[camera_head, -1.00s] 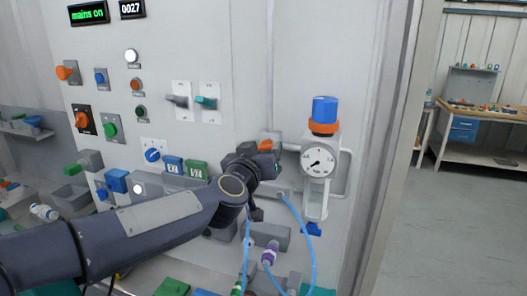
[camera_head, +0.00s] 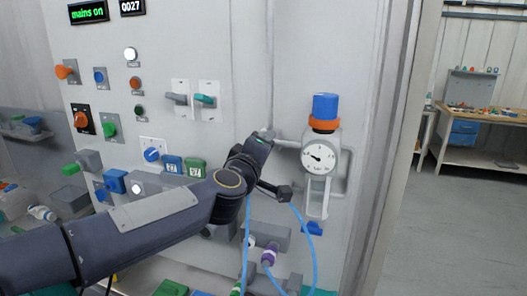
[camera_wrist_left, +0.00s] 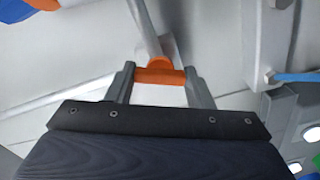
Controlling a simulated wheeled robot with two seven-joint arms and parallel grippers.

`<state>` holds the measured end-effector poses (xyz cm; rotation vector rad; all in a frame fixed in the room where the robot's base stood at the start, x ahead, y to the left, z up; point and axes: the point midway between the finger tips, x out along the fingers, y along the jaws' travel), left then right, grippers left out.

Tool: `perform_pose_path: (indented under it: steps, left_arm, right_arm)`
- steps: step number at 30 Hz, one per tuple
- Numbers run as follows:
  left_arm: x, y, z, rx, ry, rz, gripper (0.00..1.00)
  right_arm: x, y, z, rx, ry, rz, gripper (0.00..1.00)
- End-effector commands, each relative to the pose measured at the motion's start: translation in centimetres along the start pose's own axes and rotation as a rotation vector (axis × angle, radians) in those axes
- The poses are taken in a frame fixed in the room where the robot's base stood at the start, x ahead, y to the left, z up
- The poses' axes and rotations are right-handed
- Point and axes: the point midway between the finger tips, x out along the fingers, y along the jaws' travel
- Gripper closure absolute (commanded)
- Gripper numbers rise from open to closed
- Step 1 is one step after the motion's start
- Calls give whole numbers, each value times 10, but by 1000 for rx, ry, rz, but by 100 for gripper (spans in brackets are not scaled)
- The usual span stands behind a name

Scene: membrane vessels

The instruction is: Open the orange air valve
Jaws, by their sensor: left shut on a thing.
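The orange air valve handle (camera_wrist_left: 152,77) shows in the left wrist view as a short orange bar with a round hub, in front of a grey pipe. My left gripper (camera_wrist_left: 160,80) has one finger at each end of the bar and is shut on it. In the head view my left gripper (camera_head: 258,143) is at the panel, left of the gauge, and hides the handle. The round gauge (camera_head: 318,157) has its needle pointing to the upper left. My right gripper is not in view.
A blue-topped regulator with an orange collar (camera_head: 324,125) stands above the gauge. A blue hose (camera_head: 310,240) hangs below my wrist. Switches and knobs, including an orange knob (camera_head: 81,119), fill the panel at left. Open floor and a workbench (camera_head: 485,130) are at right.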

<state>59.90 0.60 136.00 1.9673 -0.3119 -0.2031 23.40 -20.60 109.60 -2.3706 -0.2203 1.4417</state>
Motion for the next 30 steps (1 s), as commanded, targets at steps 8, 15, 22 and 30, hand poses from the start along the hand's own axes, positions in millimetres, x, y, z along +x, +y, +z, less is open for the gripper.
perform_pose_path:
  steps: [8,15,22,30]
  left_arm:
    - [0,-1,1,-167,-1,-1,76]
    - [0,-1,0,-239,-1,-1,76]
    - [0,-1,0,-258,-1,-2,76]
    - [0,-1,0,-259,-1,-2,76]
  right_arm:
    - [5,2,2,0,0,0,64]
    - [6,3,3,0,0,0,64]
    - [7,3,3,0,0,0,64]
    - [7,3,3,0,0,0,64]
